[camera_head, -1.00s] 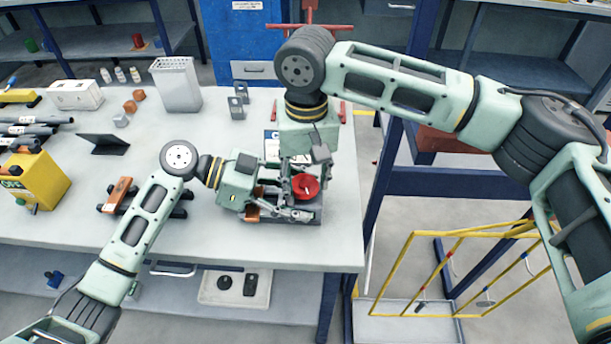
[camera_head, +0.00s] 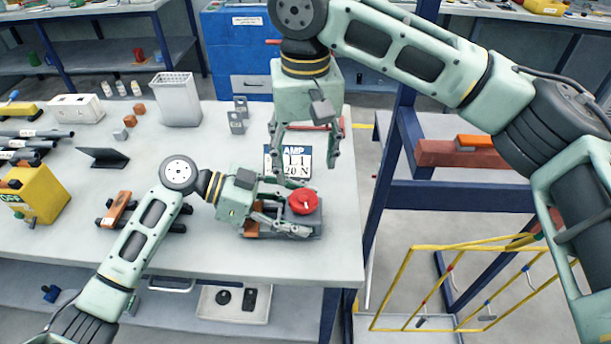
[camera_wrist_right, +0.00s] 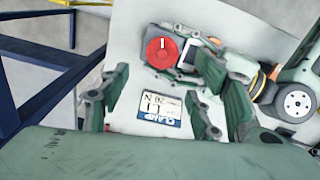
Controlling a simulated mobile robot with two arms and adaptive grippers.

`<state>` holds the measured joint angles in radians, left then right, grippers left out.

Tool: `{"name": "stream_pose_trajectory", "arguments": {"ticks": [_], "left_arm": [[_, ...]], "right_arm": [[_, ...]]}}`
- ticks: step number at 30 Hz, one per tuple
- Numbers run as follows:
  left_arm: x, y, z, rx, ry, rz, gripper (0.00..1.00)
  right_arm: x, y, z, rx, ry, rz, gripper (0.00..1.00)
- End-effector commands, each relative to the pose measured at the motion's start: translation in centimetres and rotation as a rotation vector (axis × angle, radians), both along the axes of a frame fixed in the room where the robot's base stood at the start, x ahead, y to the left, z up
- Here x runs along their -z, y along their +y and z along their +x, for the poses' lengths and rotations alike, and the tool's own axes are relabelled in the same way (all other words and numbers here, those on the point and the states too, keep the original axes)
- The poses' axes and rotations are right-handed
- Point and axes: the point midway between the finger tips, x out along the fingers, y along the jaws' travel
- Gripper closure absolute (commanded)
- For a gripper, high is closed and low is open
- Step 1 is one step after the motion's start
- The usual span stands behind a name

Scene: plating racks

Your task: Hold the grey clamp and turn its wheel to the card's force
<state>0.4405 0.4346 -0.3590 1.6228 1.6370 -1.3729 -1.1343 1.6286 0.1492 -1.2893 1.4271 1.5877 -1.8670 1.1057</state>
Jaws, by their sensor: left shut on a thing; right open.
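The grey clamp (camera_head: 312,222) lies near the table's front right edge, with a red wheel (camera_head: 303,201) bearing a white mark on top. My left gripper (camera_head: 300,207) is shut on the clamp from the left; its fingers partly hide the body. The wheel also shows in the right wrist view (camera_wrist_right: 161,52).
A yellow box (camera_head: 38,196), a black stand (camera_head: 103,157) and a white perforated container (camera_head: 178,100) stand further left and back. Right of the table is a yellow wire rack (camera_head: 408,277).

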Motion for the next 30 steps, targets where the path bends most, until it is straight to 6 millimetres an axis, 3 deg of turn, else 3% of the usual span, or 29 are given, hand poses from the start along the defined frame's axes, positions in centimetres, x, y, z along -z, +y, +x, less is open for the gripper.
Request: {"name": "stream_pose_trajectory", "arguments": {"ticks": [6, 20, 23, 26, 30], "left_arm": [[0.0, 0.0, 0.0, -0.001, 0.0, 0.001, 0.95], [0.0, 0.0, 0.0, -0.001, 0.0, 0.001, 0.95], [0.0, 0.0, 0.0, -0.001, 0.0, 0.001, 0.95], [0.0, 0.0, 0.0, -0.001, 0.0, 0.001, 0.95], [0.0, 0.0, 0.0, -0.001, 0.0, 0.001, 0.95]], "right_arm": [[-2.4, 0.0, 0.0, 0.0, -0.001, 0.0, 0.43], [-2.7, 0.4, 0.6, 0.002, -0.028, 0.01, 0.43], [-2.8, 1.6, 2.4, 0.005, -0.112, 0.042, 0.43], [-3.5, 3.5, 5.5, -0.004, -0.263, 0.096, 0.43], [-6.3, 7.0, 10.8, -0.068, -0.543, 0.187, 0.43]]}}
